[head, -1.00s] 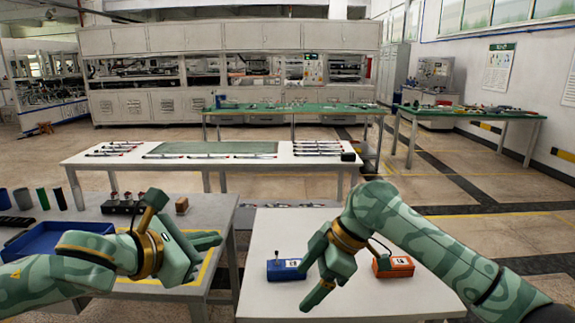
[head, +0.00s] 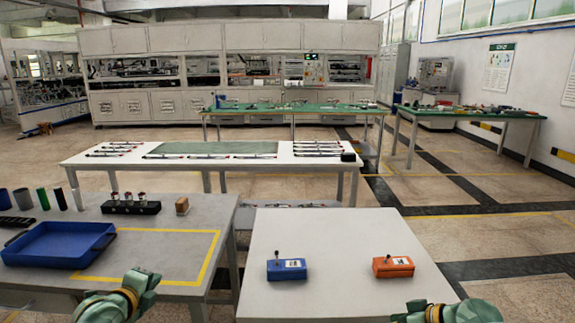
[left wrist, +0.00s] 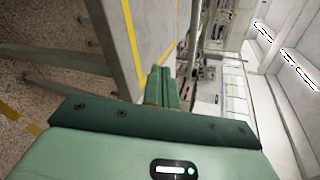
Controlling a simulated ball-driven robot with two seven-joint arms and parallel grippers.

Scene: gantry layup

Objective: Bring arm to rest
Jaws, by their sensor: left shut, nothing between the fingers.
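My left gripper (head: 143,279) is low in the head view, near the front edge of the left grey table. Its fingers are shut and empty; in the left wrist view the closed fingers (left wrist: 162,88) point away beside a table edge. My right gripper (head: 442,312) is at the bottom edge of the head view, mostly cut off, so its fingers cannot be judged. It is below the front of the white table (head: 340,250), apart from the boxes on it.
The white table bears a blue box (head: 287,270) with a lever and an orange box (head: 393,266). The left table (head: 165,245) has a blue tray (head: 100,228), several cylinders, a black holder (head: 131,207) and a yellow-taped area. A table with rods (head: 200,167) stands behind.

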